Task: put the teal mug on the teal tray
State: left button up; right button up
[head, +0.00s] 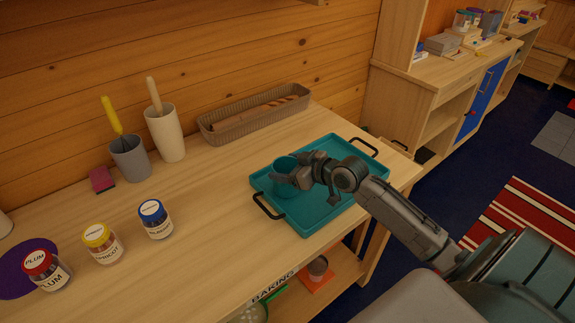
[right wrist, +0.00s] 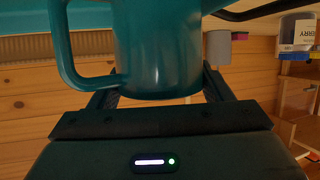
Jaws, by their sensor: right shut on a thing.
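The teal mug (head: 287,166) is at the left part of the teal tray (head: 322,211) in the head view, within its outline. My right gripper (head: 293,180) is shut on the mug, with its fingers on either side of it. In the right wrist view the mug (right wrist: 155,50) fills the top middle, its handle (right wrist: 62,60) to the left, and the fingers hide part of its sides. I cannot tell whether the mug's base touches the tray. The tray lies flat on the wooden counter, with black handles at both ends. My left gripper is not in view.
A bread basket (head: 222,127) stands behind the tray. A white utensil pot (head: 167,138), a grey utensil pot (head: 130,163) and a pink sponge (head: 102,179) stand at the back left. Jars (head: 155,222) with coloured lids stand at the left front. Bare counter lies between the jars and tray.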

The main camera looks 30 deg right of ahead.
jog(key=shift+f, duration=0.2)
jog(key=shift+f, duration=0.1)
jog(key=o, duration=0.7)
jog(key=shift+f, duration=0.1)
jog(key=o, duration=0.5)
jog(key=shift+c, duration=0.2)
